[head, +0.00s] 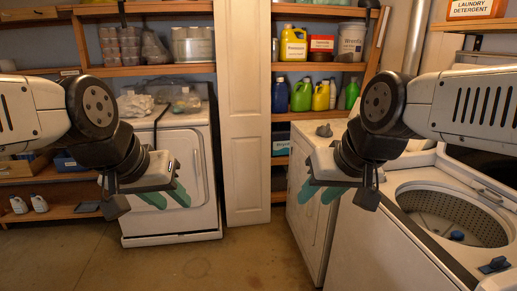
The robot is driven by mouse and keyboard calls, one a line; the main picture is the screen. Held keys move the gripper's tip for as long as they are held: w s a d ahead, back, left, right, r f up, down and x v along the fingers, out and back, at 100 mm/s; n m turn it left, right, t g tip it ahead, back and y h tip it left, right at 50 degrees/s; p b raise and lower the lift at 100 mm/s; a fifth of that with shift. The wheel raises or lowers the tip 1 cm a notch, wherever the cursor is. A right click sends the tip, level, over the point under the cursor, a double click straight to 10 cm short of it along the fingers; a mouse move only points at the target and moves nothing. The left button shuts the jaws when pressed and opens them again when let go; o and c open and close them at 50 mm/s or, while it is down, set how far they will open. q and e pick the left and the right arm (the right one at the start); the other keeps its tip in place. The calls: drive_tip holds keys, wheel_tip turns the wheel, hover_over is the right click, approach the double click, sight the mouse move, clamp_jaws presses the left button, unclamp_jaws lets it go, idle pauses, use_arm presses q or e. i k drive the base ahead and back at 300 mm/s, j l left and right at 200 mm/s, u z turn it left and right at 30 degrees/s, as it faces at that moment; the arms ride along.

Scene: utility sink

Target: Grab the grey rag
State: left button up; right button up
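A small crumpled grey cloth, seemingly the grey rag (324,130), lies on top of the white machine right of the middle. My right gripper (321,192) is in front of that machine, lower in the picture than the cloth and apart from it. Its teal fingers are spread with nothing between them. My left gripper (167,196) is in front of the white machine at the left. Its teal fingers are also spread and empty. Part of the top around the grey cloth is hidden by my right arm.
A pale crumpled cloth (135,105) lies on the left white machine (195,215). An open top-loading washer (385,240) stands at the right, with a blue item (457,236) in its drum. Shelves hold several bottles. A white door panel (244,120) stands centrally. The middle floor is clear.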

sight(322, 131)
drive_tip(key=i+j, duration=0.1)
drive_tip(key=i, duration=0.8)
drive_tip(key=i+j, duration=0.1)
drive_tip(key=i, duration=0.8)
drive_tip(key=i+l+z, duration=0.1)
drive_tip(key=i+z, duration=0.7)
drive_tip(key=i+j+z, duration=0.1)
drive_tip(key=i+z, duration=0.35)
drive_tip(key=i+j+z, duration=0.25)
drive_tip(key=z, duration=0.15)
